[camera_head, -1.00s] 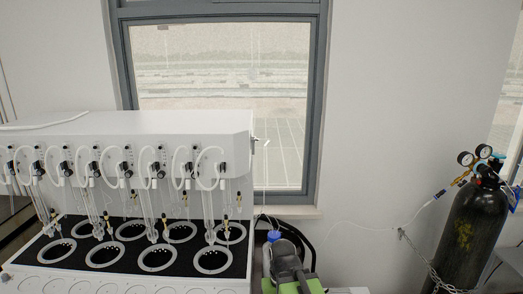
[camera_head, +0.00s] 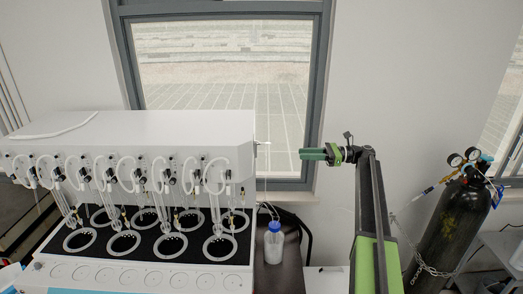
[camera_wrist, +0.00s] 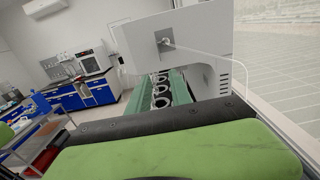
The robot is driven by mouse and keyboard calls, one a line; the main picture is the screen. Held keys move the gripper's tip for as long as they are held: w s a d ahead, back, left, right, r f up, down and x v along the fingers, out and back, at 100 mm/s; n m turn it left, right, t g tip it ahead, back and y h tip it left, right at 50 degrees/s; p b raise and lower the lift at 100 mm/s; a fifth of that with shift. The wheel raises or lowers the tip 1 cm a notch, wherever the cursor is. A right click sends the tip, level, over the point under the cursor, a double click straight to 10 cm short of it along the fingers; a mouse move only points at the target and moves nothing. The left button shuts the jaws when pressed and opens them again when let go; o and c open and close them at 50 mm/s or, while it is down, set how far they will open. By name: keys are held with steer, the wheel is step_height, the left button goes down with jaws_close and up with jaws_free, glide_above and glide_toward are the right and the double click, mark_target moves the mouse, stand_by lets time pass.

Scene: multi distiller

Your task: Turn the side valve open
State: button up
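The side valve (camera_head: 262,144) is a small pale fitting on the right end of the white multi distiller (camera_head: 150,132). A thin tube runs down from it. In the wrist view, the valve (camera_wrist: 167,43) sits on a grey plate on the distiller's end panel, and a white tube leads off to the right. My green gripper (camera_head: 303,154) is to the right of the valve at about its height in the picture, pointing left and apart from it. In the wrist view, the two green fingers (camera_wrist: 162,90) are apart, with dark rounded parts showing between them. Nothing appears held.
A bottle with a blue cap (camera_head: 273,243) stands on the dark bench right of the distiller. A black gas cylinder (camera_head: 449,222) with gauges stands at the far right. The window (camera_head: 225,110) is behind. Space between my gripper and the valve looks clear.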

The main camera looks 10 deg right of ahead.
mark_target(256, 150)
steer(key=w+a, duration=0.3)
steer(key=a, duration=1.4)
steer(key=shift+w, duration=0.15)
steer(key=shift+f, duration=0.1)
jaws_close()
stand_by(0.5)
